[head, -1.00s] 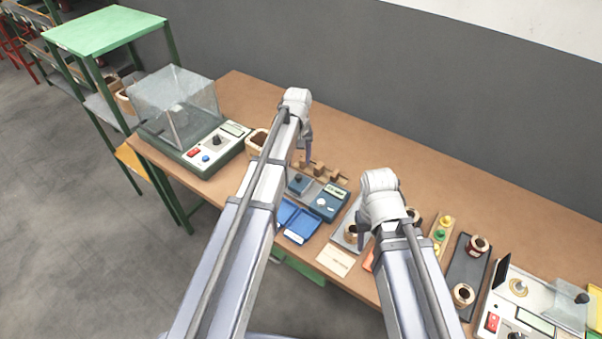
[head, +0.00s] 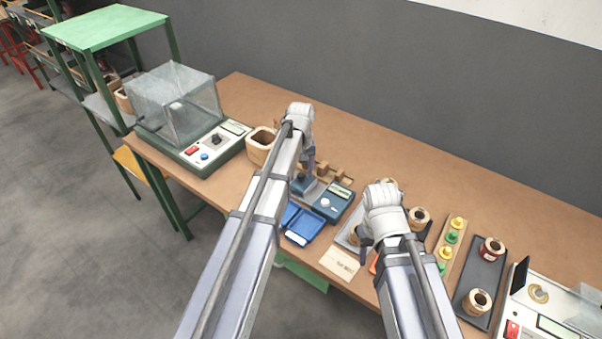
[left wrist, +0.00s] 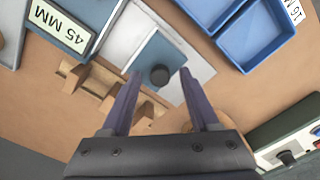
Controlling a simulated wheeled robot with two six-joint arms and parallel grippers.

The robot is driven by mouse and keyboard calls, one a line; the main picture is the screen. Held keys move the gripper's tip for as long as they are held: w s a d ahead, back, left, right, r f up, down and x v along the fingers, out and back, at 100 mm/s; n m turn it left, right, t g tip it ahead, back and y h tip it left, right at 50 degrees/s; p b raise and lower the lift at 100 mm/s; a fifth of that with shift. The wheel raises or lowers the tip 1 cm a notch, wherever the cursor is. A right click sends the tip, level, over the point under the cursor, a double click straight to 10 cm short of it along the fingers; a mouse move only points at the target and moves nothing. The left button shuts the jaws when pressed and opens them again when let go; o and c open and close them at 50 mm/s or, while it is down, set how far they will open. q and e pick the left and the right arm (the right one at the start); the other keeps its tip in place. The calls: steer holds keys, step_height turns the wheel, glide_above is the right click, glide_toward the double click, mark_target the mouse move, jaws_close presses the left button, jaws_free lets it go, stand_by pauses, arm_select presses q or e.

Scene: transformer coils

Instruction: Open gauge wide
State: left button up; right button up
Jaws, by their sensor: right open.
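The gauge (head: 337,203) is a blue unit with a small display and a white knob, standing on the table between my arms. The left wrist view shows a label reading 45 MM on its body (left wrist: 66,25). Its blue sliding block (left wrist: 152,62) with a black knob (left wrist: 160,75) sits on a pale metal plate, apart from the body. My left gripper (left wrist: 160,73) is open, with a fingertip on each side of the black knob; I cannot tell whether they touch. In the head view my left gripper (head: 308,168) is over the block. My right gripper (head: 365,246) is open near a grey tray.
A blue two-part tray (head: 300,223) is in front of the gauge. Wooden notched blocks (head: 330,174) stand behind it. A clear-covered instrument (head: 190,125) is at left. Coils on a dark tray (head: 488,270) and a pale card (head: 339,263) are at right. The back table is clear.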

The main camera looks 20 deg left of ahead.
arm_select(q)
jaws_close()
stand_by(1.2)
